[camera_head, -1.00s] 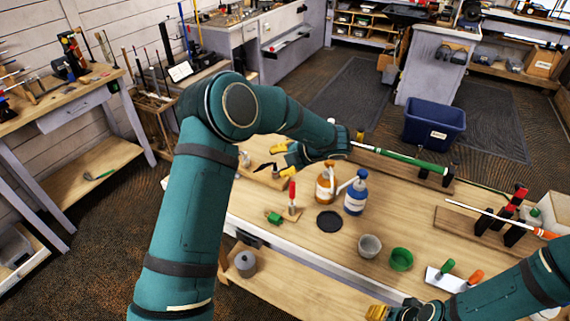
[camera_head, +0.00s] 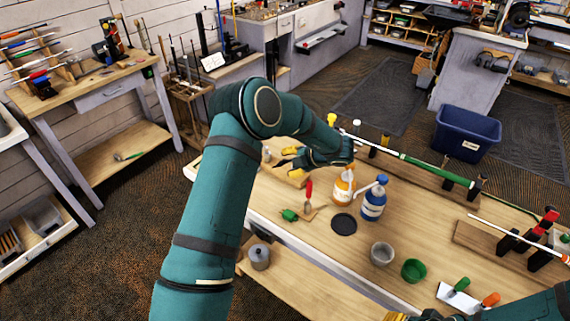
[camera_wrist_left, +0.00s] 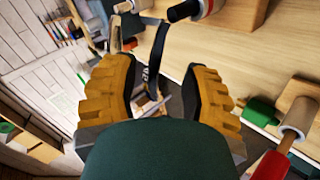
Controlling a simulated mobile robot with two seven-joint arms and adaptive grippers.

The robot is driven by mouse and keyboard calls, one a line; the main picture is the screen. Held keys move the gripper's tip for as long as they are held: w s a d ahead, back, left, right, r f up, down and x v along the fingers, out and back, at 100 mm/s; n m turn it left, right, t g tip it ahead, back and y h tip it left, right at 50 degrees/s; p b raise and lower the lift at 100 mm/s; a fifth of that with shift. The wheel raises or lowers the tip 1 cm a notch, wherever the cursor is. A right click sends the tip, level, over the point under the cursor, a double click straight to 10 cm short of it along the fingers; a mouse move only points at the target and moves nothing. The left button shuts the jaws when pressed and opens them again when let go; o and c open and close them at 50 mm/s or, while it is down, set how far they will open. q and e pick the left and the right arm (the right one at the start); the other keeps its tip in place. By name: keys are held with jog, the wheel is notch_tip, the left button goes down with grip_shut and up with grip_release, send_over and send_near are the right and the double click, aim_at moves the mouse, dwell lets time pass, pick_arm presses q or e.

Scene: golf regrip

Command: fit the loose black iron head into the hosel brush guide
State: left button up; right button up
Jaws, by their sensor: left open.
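My left gripper (camera_head: 290,162) is over the left end of the workbench, yellow fingers apart. In the left wrist view its fingers (camera_wrist_left: 160,92) stand on either side of a narrow black piece with pale lettering, which looks like the iron head (camera_wrist_left: 154,62). I cannot tell if either finger touches it; in the head view the gripper mostly hides it. A red-handled tool (camera_head: 309,190) stands on a small wooden base beside a green cylinder (camera_head: 289,215), perhaps the hosel brush guide. A yellow finger of my right gripper (camera_head: 395,317) is cut off at the bottom edge.
An orange bottle (camera_head: 343,187) and a blue bottle (camera_head: 373,200) stand right of the left gripper. A black disc (camera_head: 343,223), a grey cup (camera_head: 382,254) and a green cup (camera_head: 413,270) are nearer. A green-gripped club (camera_head: 425,165) lies along the back.

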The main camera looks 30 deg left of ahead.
pick_arm(q)
jog(key=x, duration=0.5)
jog(key=shift+w+a+p, duration=0.1)
jog(key=shift+a+p, duration=0.05)
jog(key=shift+p, duration=0.15)
grip_shut()
jog(key=shift+r, duration=0.1)
